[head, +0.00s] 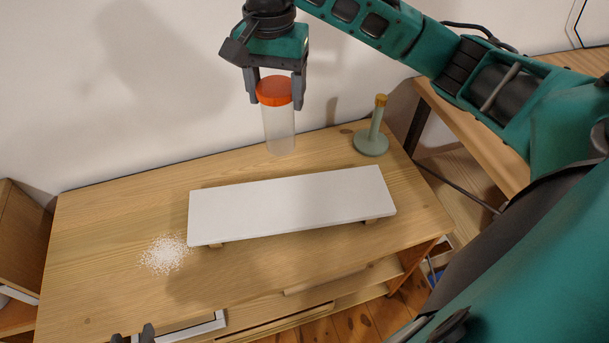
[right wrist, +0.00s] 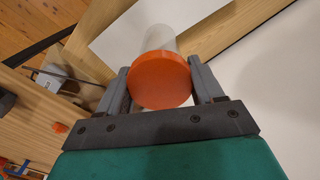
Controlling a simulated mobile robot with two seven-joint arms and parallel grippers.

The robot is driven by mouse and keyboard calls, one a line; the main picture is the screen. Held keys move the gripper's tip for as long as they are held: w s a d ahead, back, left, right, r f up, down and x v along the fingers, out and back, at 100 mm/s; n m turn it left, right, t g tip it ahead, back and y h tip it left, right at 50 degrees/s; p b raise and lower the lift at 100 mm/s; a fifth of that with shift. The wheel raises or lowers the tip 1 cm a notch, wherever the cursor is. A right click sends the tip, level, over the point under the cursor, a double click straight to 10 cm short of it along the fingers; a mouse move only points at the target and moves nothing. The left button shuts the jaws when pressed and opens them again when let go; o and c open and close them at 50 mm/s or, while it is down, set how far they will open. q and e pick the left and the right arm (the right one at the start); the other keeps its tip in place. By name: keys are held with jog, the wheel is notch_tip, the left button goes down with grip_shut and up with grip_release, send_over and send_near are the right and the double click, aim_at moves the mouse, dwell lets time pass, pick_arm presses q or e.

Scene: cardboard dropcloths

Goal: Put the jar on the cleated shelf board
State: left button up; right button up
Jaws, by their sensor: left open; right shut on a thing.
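The jar (head: 279,128) is a tall, clear, frosted cylinder with an orange lid. My right gripper (head: 275,101) is shut on it near the lid, and the jar hangs upright at the back of the table. In the right wrist view the orange lid (right wrist: 160,80) sits between the two fingers (right wrist: 161,87). The cleated shelf board (head: 290,204) is a white board raised on wooden cleats, in front of the jar in the head view. Its top is bare. I cannot tell whether the jar's base touches the table. My left gripper (head: 132,336) shows only its tips at the bottom edge.
A green stand with a yellow-topped post (head: 371,138) is at the table's back right. White grains (head: 165,254) lie spilled left of the board. The wooden table (head: 110,215) is clear at the left. A wall rises behind it, and a wooden bench (head: 470,128) stands to the right.

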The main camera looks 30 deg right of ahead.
aim_at(285, 125)
jog(key=shift+d+r, duration=0.1)
jog(key=shift+d, duration=0.35)
jog(key=shift+s+f, duration=0.1)
jog(key=shift+f, duration=0.1)
pick_arm(q)
jog(key=f+b, duration=0.1)
jog(key=d+f+b, duration=0.1)
jog(key=f+b, duration=0.1)
jog(key=shift+f, duration=0.15)
pick_arm(e)
notch_tip(285, 125, down, 20)
jog(key=shift+r, duration=0.2)
jog(key=shift+d+f, duration=0.1)
jog(key=o, duration=1.4)
jog(key=shift+o, duration=0.2)
pick_arm(q)
notch_tip(285, 125, up, 2)
jog(key=shift+s+p, duration=0.15)
jog(key=shift+p, duration=0.75)
pick_arm(e)
notch_tip(285, 125, up, 12)
jog(key=shift+r, duration=0.1)
